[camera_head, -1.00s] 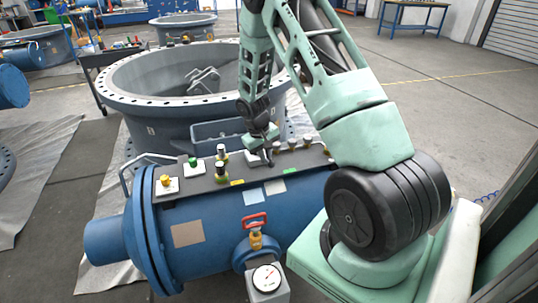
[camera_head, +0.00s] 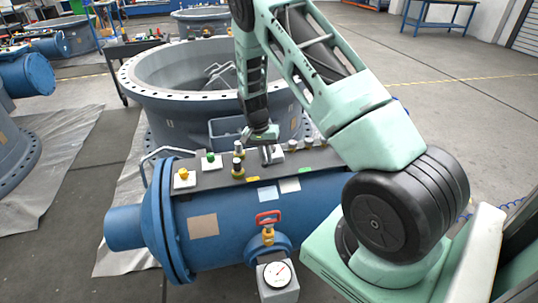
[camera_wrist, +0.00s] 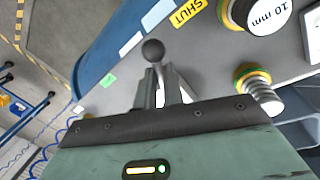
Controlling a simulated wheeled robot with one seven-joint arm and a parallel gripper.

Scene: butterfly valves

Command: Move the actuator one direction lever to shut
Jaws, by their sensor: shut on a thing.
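My gripper (camera_head: 268,155) is low over the dark control panel (camera_head: 220,176) on top of the blue actuator (camera_head: 240,235). In the wrist view, my gripper's grey fingers (camera_wrist: 160,88) are shut around the direction lever (camera_wrist: 153,50). The lever's round grey knob stands out past the fingertips; its lower shaft is hidden by them. The yellow SHUT label (camera_wrist: 188,12) lies at the top of the wrist view, right of the knob. A green label (camera_wrist: 107,80) lies left of the fingers. In the head view the fingers largely hide the lever.
A red-handled valve (camera_head: 268,217) and a gauge (camera_head: 278,274) are in front. A large grey valve ring (camera_head: 170,101) stands behind.

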